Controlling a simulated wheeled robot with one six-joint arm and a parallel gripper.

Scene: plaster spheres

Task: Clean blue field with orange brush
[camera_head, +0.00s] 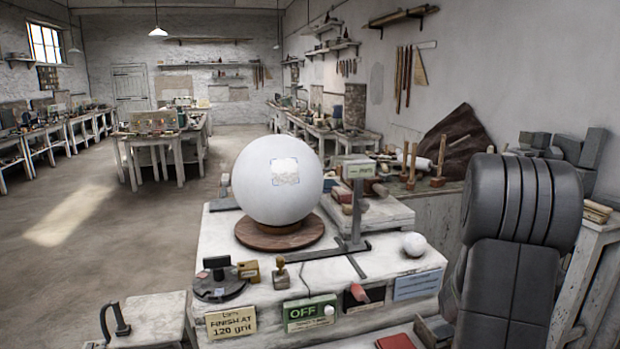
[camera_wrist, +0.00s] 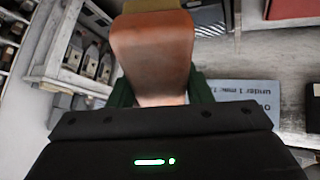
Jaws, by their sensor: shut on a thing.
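A large white sphere (camera_head: 250,185) rests on a round brown wooden base on the white workbench. The blue field (camera_head: 274,180) is a small square with a thin blue outline on the sphere's front, and white, crumbly residue covers most of it. In the wrist view, my gripper (camera_wrist: 160,97) is shut on the orange brush (camera_wrist: 152,58), between dark green fingers. The brush's broad orange-brown body points up in the picture, with a tan part at its top edge. The head view does not clearly show my gripper; my dark grey arm fills the right side.
A dark upright gauge stand (camera_head: 357,210) is right of the sphere, with a small white ball (camera_head: 414,244) farther right. A blue sign (camera_head: 417,285) is on the bench front and also shows in the wrist view (camera_wrist: 243,113).

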